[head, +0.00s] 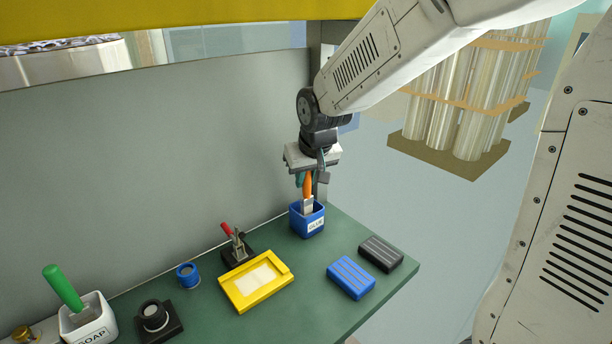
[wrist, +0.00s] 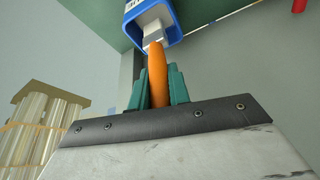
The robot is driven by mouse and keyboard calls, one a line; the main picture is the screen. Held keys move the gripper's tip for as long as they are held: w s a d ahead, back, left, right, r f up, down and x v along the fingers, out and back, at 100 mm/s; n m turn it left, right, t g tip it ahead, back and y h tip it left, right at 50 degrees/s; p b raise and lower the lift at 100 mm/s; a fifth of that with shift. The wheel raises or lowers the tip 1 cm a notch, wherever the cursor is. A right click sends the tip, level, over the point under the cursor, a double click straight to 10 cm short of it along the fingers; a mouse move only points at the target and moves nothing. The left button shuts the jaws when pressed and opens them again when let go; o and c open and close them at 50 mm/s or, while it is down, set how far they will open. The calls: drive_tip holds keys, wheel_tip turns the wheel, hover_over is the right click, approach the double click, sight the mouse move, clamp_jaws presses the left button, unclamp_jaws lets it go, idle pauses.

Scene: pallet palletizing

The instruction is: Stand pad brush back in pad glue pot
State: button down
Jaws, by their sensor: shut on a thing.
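The pad brush (head: 308,187) has an orange handle and a pale lower part. My gripper (head: 310,180) is shut on its handle and holds it upright. In the wrist view the orange handle (wrist: 157,75) sits between my teal fingers (wrist: 158,88). The pad glue pot (head: 308,222) is a blue square pot with a white GLUE label, standing at the back of the green bench. The brush's lower end is at the pot's mouth, partly inside the rim. The pot also shows in the wrist view (wrist: 168,35). The brush tip's depth is hidden by the pot wall.
On the green bench (head: 340,238) are a yellow tray (head: 246,296), a red-handled clamp (head: 237,246), a blue block (head: 351,278), a dark block (head: 381,253), a small blue ring (head: 188,275) and a SOAP pot (head: 88,325) with a green-handled brush. A grey wall stands behind.

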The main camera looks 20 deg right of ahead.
drive_tip(key=shift+f, duration=0.15)
drive_tip(key=shift+f, duration=0.75)
drive_tip(key=c, duration=1.2)
unclamp_jaws()
drive_tip(key=shift+f, duration=0.1)
drive_tip(key=shift+c, duration=0.2)
